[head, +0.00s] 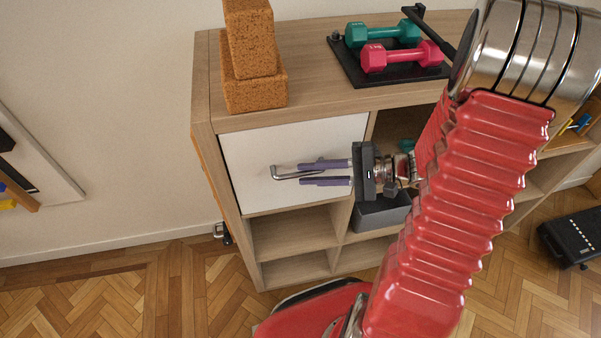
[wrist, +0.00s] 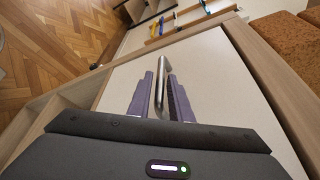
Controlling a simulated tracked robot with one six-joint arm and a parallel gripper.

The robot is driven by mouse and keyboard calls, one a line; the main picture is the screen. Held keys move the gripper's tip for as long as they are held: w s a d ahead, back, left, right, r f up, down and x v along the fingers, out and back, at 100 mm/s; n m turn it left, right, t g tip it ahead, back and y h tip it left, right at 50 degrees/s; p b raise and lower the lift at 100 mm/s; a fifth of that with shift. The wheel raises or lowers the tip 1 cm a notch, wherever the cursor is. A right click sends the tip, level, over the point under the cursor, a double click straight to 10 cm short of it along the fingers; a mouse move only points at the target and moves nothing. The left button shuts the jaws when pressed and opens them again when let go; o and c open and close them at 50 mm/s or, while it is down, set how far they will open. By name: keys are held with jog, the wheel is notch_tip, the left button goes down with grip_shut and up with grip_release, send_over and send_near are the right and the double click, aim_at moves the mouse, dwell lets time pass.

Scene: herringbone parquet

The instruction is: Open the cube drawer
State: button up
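The cube drawer (head: 245,155) has a white front set in the upper left compartment of a wooden cube shelf, and it looks closed. It also fills the middle of the wrist view (wrist: 215,75). A bent metal bar handle (head: 282,174) stands out from it; the handle shows in the wrist view too (wrist: 163,62). My gripper (head: 325,172) is at the drawer front with its two purple fingers on either side of the handle. In the wrist view the fingers (wrist: 161,90) are apart with the bar between them; firm contact is not visible.
Two brown cork blocks (head: 252,60) are stacked on the shelf top. Green (head: 383,34) and pink (head: 402,56) dumbbells lie on a black rack to the right. A grey bin (head: 380,213) sits in the compartment behind my gripper. Parquet floor is open at left.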

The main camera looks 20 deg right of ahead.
jog(key=shift+x, duration=1.4)
jog(key=shift+c, duration=0.4)
grip_shut()
